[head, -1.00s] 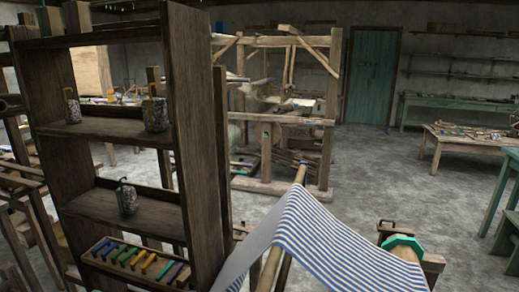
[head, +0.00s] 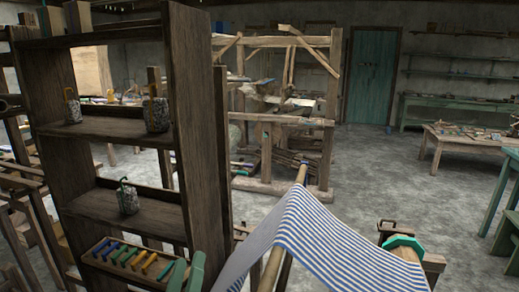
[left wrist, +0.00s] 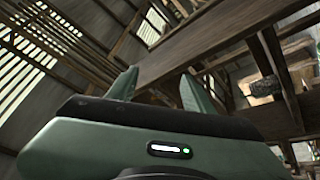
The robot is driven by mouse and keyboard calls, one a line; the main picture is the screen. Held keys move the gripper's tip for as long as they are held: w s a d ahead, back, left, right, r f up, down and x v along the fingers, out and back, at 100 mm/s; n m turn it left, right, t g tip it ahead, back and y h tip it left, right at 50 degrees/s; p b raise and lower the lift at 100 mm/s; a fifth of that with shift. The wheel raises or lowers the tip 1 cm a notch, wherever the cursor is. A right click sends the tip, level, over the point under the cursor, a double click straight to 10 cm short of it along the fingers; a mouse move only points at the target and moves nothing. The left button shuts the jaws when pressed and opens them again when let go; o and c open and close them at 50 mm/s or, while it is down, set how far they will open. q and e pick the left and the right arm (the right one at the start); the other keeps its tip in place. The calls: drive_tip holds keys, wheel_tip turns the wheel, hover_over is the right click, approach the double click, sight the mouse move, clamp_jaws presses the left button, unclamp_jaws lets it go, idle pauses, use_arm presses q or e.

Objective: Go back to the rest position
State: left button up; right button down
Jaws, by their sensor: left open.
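My left gripper (head: 189,262) shows at the bottom of the head view, its two green fingers pointing up. It is in front of the right end of the tray of coloured pieces (head: 92,256) and the shelf's upright, covering part of both. In the left wrist view my left gripper (left wrist: 157,88) has its two fingers well apart with nothing between them, so it is open and empty. That view is tilted up toward the roof beams.
A tall wooden shelf (head: 195,150) stands close at the left, with several speckled jars (head: 128,200). Blue-striped cloth (head: 325,245) hangs over a pole at the bottom centre. A wooden loom (head: 285,125) stands farther back. Grey floor (head: 385,180) is clear at the centre right.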

use_arm(q)
drive_tip(key=s+d+f+m+g+h, duration=0.2)
drive_tip(key=s+f+m+g, duration=0.35)
drive_tip(key=f, duration=0.35)
drive_tip(key=s+d+f+m+g+h, duration=0.2)
drive_tip(key=s+d+f+m+g, duration=0.15)
drive_tip(key=f+g, duration=0.35)
drive_tip(key=s+a+f+g+y, duration=0.3)
drive_tip(key=s+a+f, duration=0.25)
drive_tip(key=s, duration=0.35)
drive_tip(key=s+a+f+g+y, duration=0.2)
drive_tip(key=s+a+f+g, duration=0.3)
drive_tip(key=s, duration=0.3)
wheel_tip(320, 180, down, 29)
drive_tip(key=b, duration=0.4)
drive_tip(key=s+a+f+b, duration=0.2)
drive_tip(key=s+f, duration=0.7)
drive_tip(key=f, duration=0.1)
drive_tip(key=s+a+f+g+b, duration=0.1)
drive_tip(key=s+f+b, duration=0.1)
drive_tip(key=s+f, duration=0.7)
wheel_tip(320, 180, down, 2)
drive_tip(key=shift+s+a+f+m+y, duration=0.25)
drive_tip(key=shift+a+m+y, duration=0.05)
drive_tip(key=shift+a+m, duration=0.1)
